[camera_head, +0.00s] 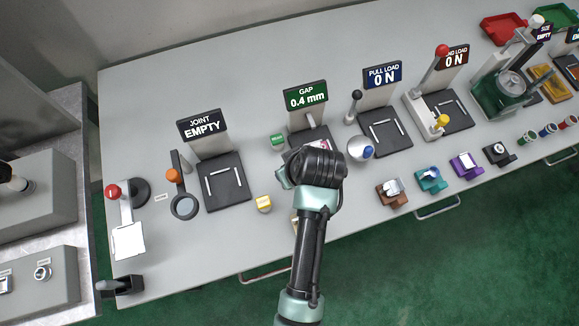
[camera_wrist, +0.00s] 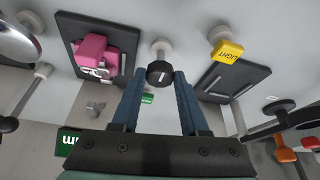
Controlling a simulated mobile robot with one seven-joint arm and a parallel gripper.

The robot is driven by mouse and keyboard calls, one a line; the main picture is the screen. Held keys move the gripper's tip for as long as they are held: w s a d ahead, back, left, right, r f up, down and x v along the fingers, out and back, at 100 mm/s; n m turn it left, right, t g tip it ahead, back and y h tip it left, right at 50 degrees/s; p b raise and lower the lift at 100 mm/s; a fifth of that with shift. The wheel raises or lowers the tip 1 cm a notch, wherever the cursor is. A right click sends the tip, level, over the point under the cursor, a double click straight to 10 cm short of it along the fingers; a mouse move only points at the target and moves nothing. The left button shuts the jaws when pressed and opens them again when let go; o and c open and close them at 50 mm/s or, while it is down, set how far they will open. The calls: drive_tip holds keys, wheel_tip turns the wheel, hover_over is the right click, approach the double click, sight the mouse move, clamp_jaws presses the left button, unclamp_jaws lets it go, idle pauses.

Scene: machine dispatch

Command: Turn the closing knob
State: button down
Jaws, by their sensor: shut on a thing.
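In the wrist view, a black round knob (camera_wrist: 160,74) with a white line on its face sits on a pale stem between the fingertips of my gripper (camera_wrist: 158,80). The two blue fingers are shut on it, one on each side. In the head view, my dark wrist covers the knob and the fingers. A pink part (camera_wrist: 92,48) lies on the dark plate (camera_wrist: 128,34) beside the knob.
A yellow block (camera_wrist: 228,52) marked LIGHT, also in the head view (camera_head: 264,203), and a green block (camera_head: 277,140) stand close to my gripper. The joint station's plate (camera_head: 222,194) is left, the pull-load post (camera_head: 355,104) right. Bare bench lies behind the signs.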

drive_tip(key=shift+r+m, duration=0.1)
drive_tip(key=shift+m, duration=0.2)
